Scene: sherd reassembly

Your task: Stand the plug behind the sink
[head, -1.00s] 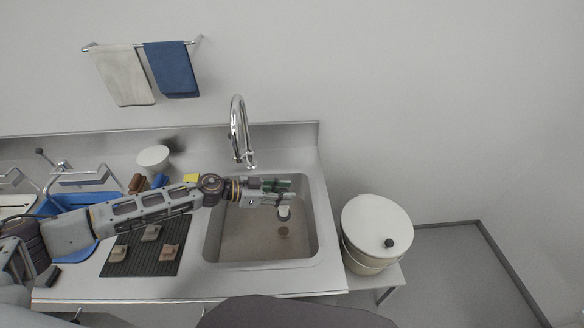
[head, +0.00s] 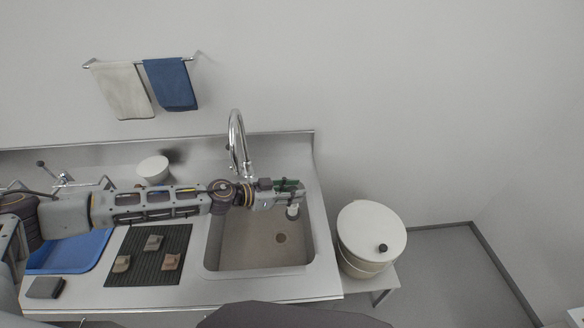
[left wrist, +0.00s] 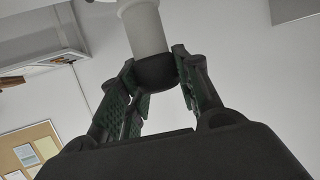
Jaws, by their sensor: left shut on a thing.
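The plug (head: 292,211) is a small pale cylinder with a dark end. My left gripper (head: 297,190) is shut on it and holds it over the right rear part of the sink basin (head: 250,257). In the left wrist view the plug (left wrist: 146,30) shows large, its dark end between the green-padded fingers of the left gripper (left wrist: 156,70). The drain (head: 281,238) shows in the basin floor. My left forearm hides part of the counter behind the sink. My right gripper is not in view.
The faucet (head: 236,140) rises behind the basin. A ribbed dark mat (head: 150,268) with several sherds lies to the left, beside a blue tray (head: 60,256). A white bowl (head: 152,167) stands at the back. A lidded bucket (head: 371,232) stands to the right.

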